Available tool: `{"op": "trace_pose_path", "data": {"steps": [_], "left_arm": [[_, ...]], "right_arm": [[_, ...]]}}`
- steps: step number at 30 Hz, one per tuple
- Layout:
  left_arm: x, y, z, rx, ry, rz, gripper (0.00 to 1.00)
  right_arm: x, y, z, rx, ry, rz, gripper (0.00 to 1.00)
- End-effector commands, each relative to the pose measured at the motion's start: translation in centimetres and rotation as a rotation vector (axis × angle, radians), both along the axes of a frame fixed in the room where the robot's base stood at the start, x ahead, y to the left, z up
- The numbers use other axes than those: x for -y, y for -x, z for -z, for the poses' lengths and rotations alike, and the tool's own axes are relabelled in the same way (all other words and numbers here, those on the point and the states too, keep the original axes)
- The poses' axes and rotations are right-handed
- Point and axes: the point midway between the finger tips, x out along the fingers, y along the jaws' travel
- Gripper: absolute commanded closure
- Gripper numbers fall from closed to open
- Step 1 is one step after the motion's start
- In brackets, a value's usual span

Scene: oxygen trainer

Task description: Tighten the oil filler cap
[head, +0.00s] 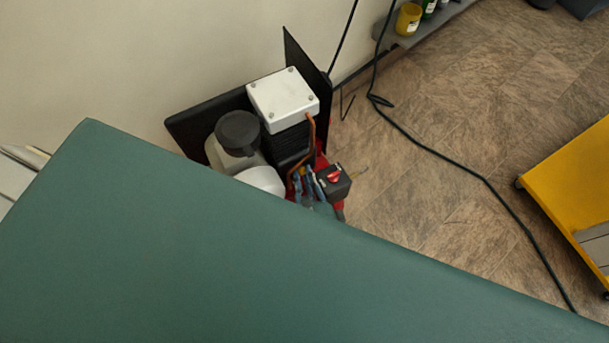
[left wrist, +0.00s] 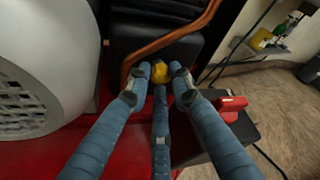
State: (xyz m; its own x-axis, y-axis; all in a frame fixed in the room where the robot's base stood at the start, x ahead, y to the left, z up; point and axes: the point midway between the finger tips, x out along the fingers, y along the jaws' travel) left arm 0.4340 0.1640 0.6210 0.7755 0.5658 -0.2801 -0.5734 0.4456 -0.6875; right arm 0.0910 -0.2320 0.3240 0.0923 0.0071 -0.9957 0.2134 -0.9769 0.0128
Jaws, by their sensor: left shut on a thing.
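The oil filler cap (left wrist: 160,72) is a small yellow knob beside the copper pipe in the left wrist view. My left gripper (left wrist: 159,78) has its blue fingers closed around this cap, one from each side and one from below. In the head view, my left gripper (head: 308,184) shows only as blue fingers on the machine, between the copper pipe (head: 311,135) and a black box with a red switch (head: 334,177). My right gripper is in neither view.
The machine has a white-topped block (head: 283,97) and a grey canister with a black lid (head: 238,132). A large green surface (head: 200,250) hides the lower head view. A dark cable (head: 441,155) crosses the floor towards a yellow cart (head: 572,190). Floor right of the machine is mostly clear.

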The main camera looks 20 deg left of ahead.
Motion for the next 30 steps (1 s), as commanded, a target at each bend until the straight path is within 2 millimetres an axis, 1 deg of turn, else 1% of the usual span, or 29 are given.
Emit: {"op": "trace_pose_path", "data": {"steps": [1, 12, 21, 30], "left_arm": [[0.0, -0.2, -0.5, -0.015, -0.016, -0.003, 1.00], [0.2, -0.5, -0.8, -0.228, -0.184, -0.003, 1.00], [0.3, -0.7, -0.7, -0.363, -0.292, -0.002, 1.00], [0.3, -0.8, -0.7, -0.416, -0.336, -0.001, 1.00]], "right_arm": [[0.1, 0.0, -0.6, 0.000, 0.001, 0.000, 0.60], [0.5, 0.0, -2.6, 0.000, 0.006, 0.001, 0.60], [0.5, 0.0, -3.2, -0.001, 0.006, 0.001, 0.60], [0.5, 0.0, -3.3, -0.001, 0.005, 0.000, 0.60]]}}
